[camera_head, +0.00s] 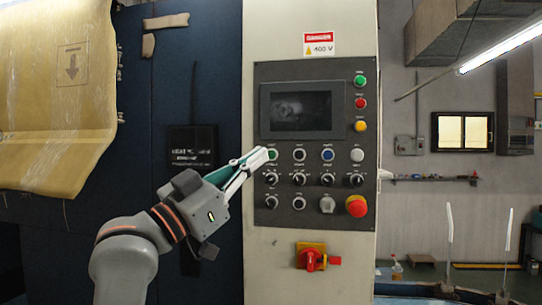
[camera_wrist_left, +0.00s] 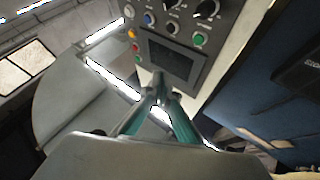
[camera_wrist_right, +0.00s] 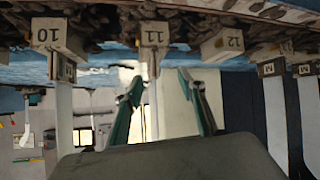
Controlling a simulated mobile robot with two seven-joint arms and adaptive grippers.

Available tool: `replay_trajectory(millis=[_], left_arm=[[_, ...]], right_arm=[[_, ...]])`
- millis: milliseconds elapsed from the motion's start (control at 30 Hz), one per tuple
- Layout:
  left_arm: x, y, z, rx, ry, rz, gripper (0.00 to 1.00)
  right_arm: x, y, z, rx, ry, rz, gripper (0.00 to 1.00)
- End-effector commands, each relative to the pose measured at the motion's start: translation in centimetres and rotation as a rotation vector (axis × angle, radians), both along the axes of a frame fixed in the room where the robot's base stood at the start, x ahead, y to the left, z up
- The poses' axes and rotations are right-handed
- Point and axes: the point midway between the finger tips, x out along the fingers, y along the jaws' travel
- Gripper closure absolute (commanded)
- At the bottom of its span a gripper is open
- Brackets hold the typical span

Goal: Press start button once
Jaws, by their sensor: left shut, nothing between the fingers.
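A dark control panel (camera_head: 312,209) is mounted on a pale cabinet. My left gripper (camera_head: 266,154) is shut and empty, its tips in front of the panel's left edge. In the head view the tips overlap the left side of a green button (camera_head: 273,155) below the screen; I cannot tell if they touch. In the left wrist view the tips (camera_wrist_left: 160,88) show against the screen (camera_wrist_left: 168,58), apart from that green button (camera_wrist_left: 198,40). Another green button (camera_head: 360,80) is at the panel's upper right. Labels are too small to read. My right gripper (camera_wrist_right: 160,85) is open and empty.
A red emergency knob (camera_head: 356,206) is at the panel's lower right, with a red-yellow switch (camera_head: 311,257) below. White, blue and black controls share the panel. The right wrist view shows numbered blocks (camera_wrist_right: 154,34) above pale upright boards close around the fingers.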

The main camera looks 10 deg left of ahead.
Motion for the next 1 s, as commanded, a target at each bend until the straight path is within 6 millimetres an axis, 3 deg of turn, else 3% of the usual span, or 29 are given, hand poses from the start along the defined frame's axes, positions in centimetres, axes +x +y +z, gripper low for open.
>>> replay_trajectory(millis=[267, 667, 1000], left_arm=[[1.2, 0.0, -0.1, -0.001, 0.001, -0.001, 1.00], [6.3, 0.0, -0.3, -0.001, 0.002, 0.000, 1.00], [8.7, 0.0, 0.0, 0.000, 0.000, 0.000, 1.00]], right_arm=[[0.0, 0.0, -0.7, 0.000, 0.000, 0.000, 0.60], [-0.2, -0.1, -3.3, -0.002, 0.007, 0.000, 0.60], [-0.3, -0.1, -3.1, -0.002, 0.008, 0.000, 0.60]])
